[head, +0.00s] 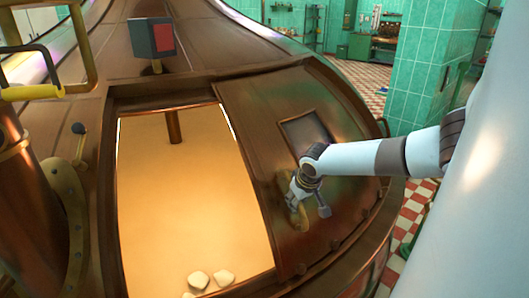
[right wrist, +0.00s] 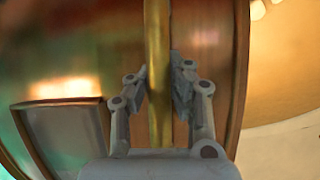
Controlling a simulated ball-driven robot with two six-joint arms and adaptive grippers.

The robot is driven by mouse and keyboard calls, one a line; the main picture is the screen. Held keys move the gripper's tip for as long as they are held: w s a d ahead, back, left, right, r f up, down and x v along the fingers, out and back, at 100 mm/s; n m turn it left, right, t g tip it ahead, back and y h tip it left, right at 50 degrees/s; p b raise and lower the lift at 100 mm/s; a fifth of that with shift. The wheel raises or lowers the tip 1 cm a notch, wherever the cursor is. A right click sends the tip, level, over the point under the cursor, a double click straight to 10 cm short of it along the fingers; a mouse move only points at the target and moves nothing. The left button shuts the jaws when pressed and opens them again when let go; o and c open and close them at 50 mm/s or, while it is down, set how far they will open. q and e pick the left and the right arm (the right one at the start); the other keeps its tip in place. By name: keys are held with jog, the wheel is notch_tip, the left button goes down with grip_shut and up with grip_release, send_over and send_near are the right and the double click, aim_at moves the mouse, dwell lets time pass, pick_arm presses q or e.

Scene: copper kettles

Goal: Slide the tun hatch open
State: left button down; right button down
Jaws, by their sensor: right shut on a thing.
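The tun hatch (head: 258,112) is a curved copper panel with a small dark window (head: 305,130). It lies to the right of the large lit opening (head: 180,190) in the copper tun, which is uncovered in the head view. My right gripper (head: 304,198) is at the hatch's brass handle (head: 304,218). In the right wrist view, the fingers of my right gripper (right wrist: 159,85) are closed around the upright brass bar of the handle (right wrist: 157,35). The hatch's copper surface (right wrist: 85,55) shows behind it. My left gripper is not in view.
Pale lumps (head: 198,279) show at the bottom of the opening. A lever (head: 79,140) and brass pipework (head: 35,92) stand at the left. A dark box with a red face (head: 151,38) stands behind the opening. A green tiled pillar (head: 422,70) rises at the right.

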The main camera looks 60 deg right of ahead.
jog(key=shift+s, duration=0.1)
jog(key=c, duration=1.8)
grip_release()
jog(key=o, duration=0.4)
jog(key=shift+s+a+r, duration=0.15)
jog(key=shift+a+r, duration=0.15)
jog(key=shift+o, duration=1.2)
jog(key=shift+a, duration=0.1)
jog(key=shift+w+f, duration=0.1)
jog(key=shift+w, duration=0.1)
jog(key=shift+r, duration=0.25)
jog(key=v, duration=1.1)
jog(key=shift+s+r, duration=0.15)
jog(key=shift+r, duration=0.05)
jog(key=shift+f, duration=0.15)
